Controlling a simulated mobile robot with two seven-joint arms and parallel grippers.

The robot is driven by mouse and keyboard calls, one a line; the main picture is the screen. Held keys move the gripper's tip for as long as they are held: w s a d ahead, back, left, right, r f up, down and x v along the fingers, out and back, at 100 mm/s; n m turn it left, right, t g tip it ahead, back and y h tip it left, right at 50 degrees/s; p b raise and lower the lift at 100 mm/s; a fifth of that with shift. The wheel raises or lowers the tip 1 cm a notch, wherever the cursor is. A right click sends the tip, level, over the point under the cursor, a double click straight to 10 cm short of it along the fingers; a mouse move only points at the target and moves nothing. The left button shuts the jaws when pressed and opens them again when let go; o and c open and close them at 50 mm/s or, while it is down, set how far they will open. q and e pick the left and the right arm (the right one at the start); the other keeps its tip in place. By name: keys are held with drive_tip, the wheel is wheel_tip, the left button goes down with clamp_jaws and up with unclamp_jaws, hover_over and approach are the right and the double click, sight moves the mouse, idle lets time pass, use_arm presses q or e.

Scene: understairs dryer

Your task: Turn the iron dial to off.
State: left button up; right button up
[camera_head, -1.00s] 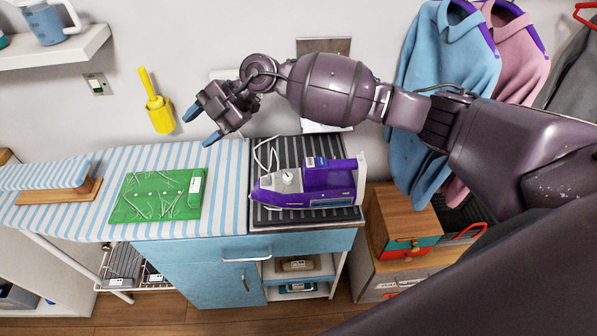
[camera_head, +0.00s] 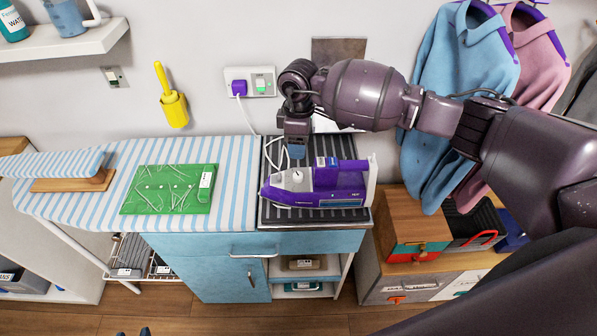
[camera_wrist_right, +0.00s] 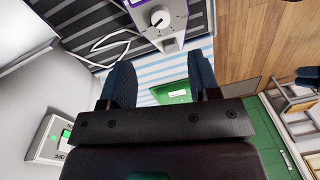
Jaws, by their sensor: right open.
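The purple and white iron (camera_head: 335,185) lies on a dark striped rest on the blue cabinet, its tip to the left. Its white round dial (camera_wrist_right: 159,17) shows in the right wrist view with a dark pointer mark and scale marks around it. In the head view the dial (camera_head: 297,177) is small. My right gripper (camera_head: 297,153) points down just above and behind the dial. In the wrist view its blue fingers (camera_wrist_right: 160,82) are apart with nothing between them, and the dial lies beyond them. Small dark tips at the bottom edge (camera_head: 134,332) look like my left gripper, mostly cut off.
The white cord runs from the iron to a purple plug (camera_head: 239,88) in the wall socket. Shirts (camera_head: 455,80) hang at right above a wooden box (camera_head: 412,215).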

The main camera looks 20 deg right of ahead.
sight(298, 174)
drive_tip(key=f, duration=0.3)
drive_tip(key=f+b, duration=0.1)
drive_tip(key=f, duration=0.2)
drive_tip(key=f+b, duration=0.1)
drive_tip(key=f, duration=0.1)
drive_tip(key=shift+s+a+f, duration=0.1)
drive_tip(key=shift+s+f, duration=0.15)
drive_tip(key=shift+f, duration=0.15)
drive_tip(key=shift+f+b, duration=0.8)
drive_tip(key=shift+b, duration=0.05)
use_arm(q)
drive_tip(key=shift+w+d+f, duration=0.15)
drive_tip(key=shift+w+f, duration=0.55)
drive_tip(key=shift+f, duration=0.3)
use_arm(e)
drive_tip(key=shift+f, duration=0.2)
drive_tip(key=shift+c, duration=0.4)
use_arm(q)
drive_tip(key=shift+r, duration=0.1)
use_arm(e)
drive_tip(key=c, duration=0.8)
